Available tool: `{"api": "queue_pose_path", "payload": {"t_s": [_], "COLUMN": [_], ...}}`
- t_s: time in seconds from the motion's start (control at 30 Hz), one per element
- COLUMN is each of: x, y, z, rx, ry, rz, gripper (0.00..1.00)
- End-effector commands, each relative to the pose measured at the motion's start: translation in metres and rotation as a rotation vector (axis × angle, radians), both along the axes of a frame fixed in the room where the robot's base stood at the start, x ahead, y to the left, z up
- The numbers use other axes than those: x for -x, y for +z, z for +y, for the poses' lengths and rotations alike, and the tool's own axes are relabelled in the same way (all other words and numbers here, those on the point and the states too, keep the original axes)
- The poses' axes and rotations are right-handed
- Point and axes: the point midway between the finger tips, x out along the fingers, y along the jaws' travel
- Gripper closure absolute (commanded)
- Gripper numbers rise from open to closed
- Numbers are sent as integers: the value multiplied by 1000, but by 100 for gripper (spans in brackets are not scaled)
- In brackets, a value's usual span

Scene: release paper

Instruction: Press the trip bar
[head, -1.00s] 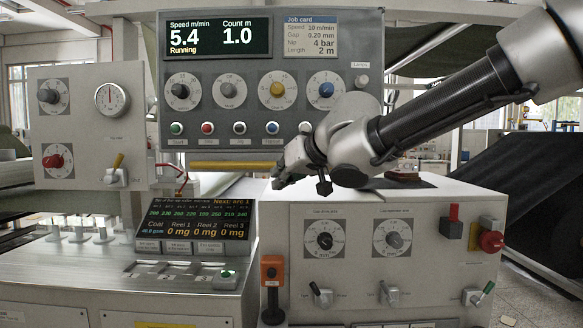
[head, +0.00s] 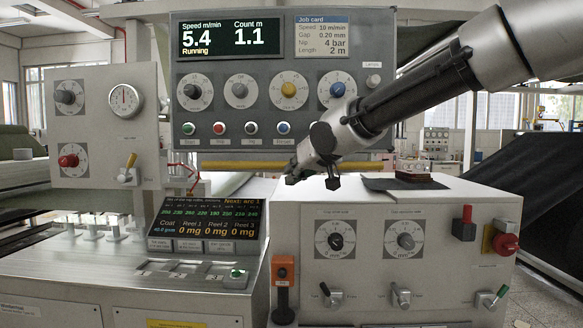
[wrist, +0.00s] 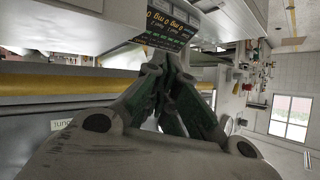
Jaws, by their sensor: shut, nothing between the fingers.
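A long yellow bar (head: 232,165), which looks to be the trip bar, runs level under the upper control panel. It also shows in the wrist view (wrist: 60,82) at the left. My gripper (head: 291,179) is shut and empty, pointing down and left in front of the bar's line. It covers part of the bar in the head view, and the bar shows again to its right. In the wrist view the closed fingers (wrist: 163,65) lie to the right of the visible bar. I cannot tell whether they touch it.
The upper panel (head: 385,120) reads 5.4 m/min, Running, count 1.1. A tilted display (head: 208,215) stands below left of my gripper. A cabinet (head: 300,240) with dials and levers stands below right, with a dark sheet (head: 395,184) and a block (head: 413,177) on top.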

Motion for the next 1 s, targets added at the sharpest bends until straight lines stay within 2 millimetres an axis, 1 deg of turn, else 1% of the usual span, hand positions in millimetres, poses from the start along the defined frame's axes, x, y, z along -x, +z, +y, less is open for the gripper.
{"api": "queue_pose_path", "payload": {"t_s": [0.13,0.33,1.0], "x": [-18,-31,-34], "y": [0,0,-1], "z": [-1,-1,-1], "rx": [0,0,1], "ry": [-3,0,2], "rz": [1,1,0], "gripper": [100,100,100]}}
